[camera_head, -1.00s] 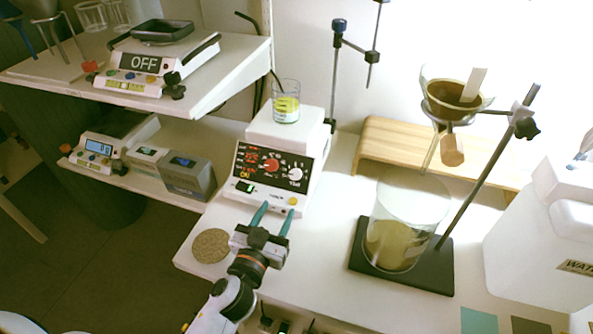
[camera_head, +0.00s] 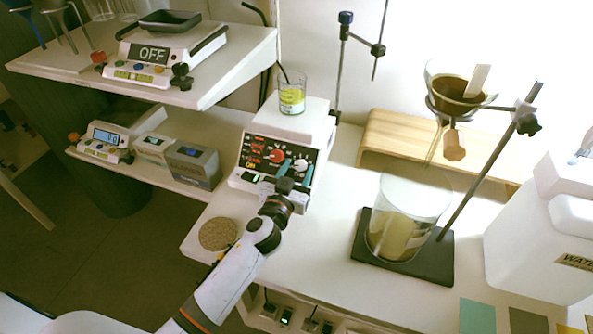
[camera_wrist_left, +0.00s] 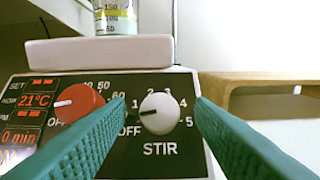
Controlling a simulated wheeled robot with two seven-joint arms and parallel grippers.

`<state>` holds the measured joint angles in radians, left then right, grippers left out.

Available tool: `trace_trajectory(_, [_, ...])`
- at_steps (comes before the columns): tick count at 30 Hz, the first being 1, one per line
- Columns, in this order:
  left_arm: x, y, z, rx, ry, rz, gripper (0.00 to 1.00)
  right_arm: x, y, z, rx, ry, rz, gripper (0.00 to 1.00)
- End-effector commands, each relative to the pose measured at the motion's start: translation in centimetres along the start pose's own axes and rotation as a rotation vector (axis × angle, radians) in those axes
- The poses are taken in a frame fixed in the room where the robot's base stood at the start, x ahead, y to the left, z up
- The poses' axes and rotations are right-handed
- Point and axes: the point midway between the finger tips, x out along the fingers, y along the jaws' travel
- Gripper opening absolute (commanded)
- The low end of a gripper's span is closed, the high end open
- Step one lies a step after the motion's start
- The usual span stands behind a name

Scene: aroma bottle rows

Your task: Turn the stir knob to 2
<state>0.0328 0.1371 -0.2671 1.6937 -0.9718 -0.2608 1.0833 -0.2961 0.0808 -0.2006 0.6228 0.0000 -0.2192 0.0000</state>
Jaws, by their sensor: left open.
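The stirring hotplate (camera_head: 290,120) stands on the bench with its dark control panel facing me. Its white stir knob (camera_wrist_left: 160,113) is above the word STIR in the left wrist view, its mark pointing left, between OFF and 1. The number 2 is at the knob's upper left. My left gripper (camera_head: 296,170) is open at the panel, teal fingers on either side of the stir knob, with gaps showing; I see no clear contact. The red heat knob (camera_wrist_left: 78,101) is partly behind the left finger. My right gripper is out of view.
A beaker (camera_head: 291,92) with yellow liquid stands on the hotplate. A round cork mat (camera_head: 218,234) lies at front left. To the right are a large beaker (camera_head: 405,215) on a black stand base, a wooden shelf (camera_head: 390,130) and a white water container (camera_head: 545,240).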

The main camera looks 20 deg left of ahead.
Motion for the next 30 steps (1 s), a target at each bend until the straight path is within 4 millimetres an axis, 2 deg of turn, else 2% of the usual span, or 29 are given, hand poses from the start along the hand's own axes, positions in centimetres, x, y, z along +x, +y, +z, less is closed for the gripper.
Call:
trace_trajectory(1, [0.0, 0.0, 0.0, 0.0, 0.0, 0.0, 0.49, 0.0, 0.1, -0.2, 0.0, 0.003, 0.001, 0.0])
trace_trajectory(2, [0.0, 0.0, 0.0, 0.0, 0.0, 0.0, 0.44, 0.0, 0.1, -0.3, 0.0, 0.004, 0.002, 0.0])
trace_trajectory(9, [0.0, 0.0, 0.0, 0.0, 0.0, 0.0, 0.04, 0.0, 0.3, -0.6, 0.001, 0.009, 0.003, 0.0])
trace_trajectory(20, [0.0, 0.2, 0.2, 0.046, 0.001, -0.037, 0.04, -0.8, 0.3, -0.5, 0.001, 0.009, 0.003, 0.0])
trace_trajectory(30, [0.0, 0.7, 0.6, 0.243, 0.002, -0.197, 0.04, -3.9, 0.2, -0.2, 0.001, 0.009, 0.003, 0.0])
